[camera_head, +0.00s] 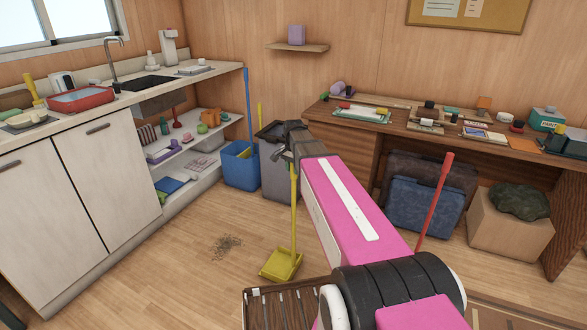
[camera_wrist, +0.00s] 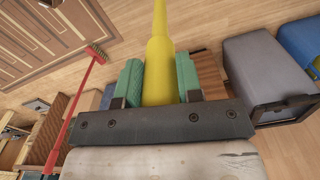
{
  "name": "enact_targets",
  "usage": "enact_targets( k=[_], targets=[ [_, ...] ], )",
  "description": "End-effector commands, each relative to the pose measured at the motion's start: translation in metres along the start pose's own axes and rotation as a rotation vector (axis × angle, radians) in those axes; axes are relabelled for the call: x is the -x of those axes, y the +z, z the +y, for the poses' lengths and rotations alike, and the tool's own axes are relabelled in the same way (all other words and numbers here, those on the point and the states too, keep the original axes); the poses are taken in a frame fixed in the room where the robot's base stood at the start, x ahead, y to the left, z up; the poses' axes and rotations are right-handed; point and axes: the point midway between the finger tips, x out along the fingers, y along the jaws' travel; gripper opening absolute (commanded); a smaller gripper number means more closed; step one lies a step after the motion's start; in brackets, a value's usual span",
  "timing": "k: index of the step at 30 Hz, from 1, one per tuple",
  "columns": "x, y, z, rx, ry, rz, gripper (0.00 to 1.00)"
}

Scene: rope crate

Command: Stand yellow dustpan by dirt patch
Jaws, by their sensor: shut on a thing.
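The yellow dustpan (camera_head: 281,265) has a long upright yellow handle, and its pan is at floor level. I cannot tell whether the pan touches the floor. The dirt patch (camera_head: 227,246) is a small grey-brown scatter on the wooden floor, a short way left of the pan. My gripper (camera_head: 291,156) is shut on the top of the dustpan's handle. In the wrist view, the yellow handle (camera_wrist: 158,70) sits between the green finger pads of my gripper (camera_wrist: 160,85). The pan itself does not show clearly there.
A blue bin (camera_head: 238,168) and a grey bin (camera_head: 278,182) stand behind the dustpan. A red-handled broom (camera_head: 436,195) stands at right, also in the wrist view (camera_wrist: 78,95). A white cabinet (camera_head: 105,185) lines the left. Floor around the dirt is clear.

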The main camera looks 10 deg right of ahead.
Motion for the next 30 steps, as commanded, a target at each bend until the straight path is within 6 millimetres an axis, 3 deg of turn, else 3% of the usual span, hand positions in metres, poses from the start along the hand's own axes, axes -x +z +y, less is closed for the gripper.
enact_targets(
  k=[13,14,16,17,30],
  targets=[
    [-0.005,0.0,-0.0002,0.0,-0.001,0.0,0.0],
    [-0.0051,-0.0001,-0.0002,0.0,-0.001,0.0,0.37],
    [-0.005,-0.0001,-0.0002,0.0,-0.001,0.0,0.59],
    [-0.005,-0.0001,-0.0002,0.0,-0.001,0.0,0.63],
    [-0.0044,-0.0001,-0.0001,0.0,0.0,0.0,0.63]
  ],
)
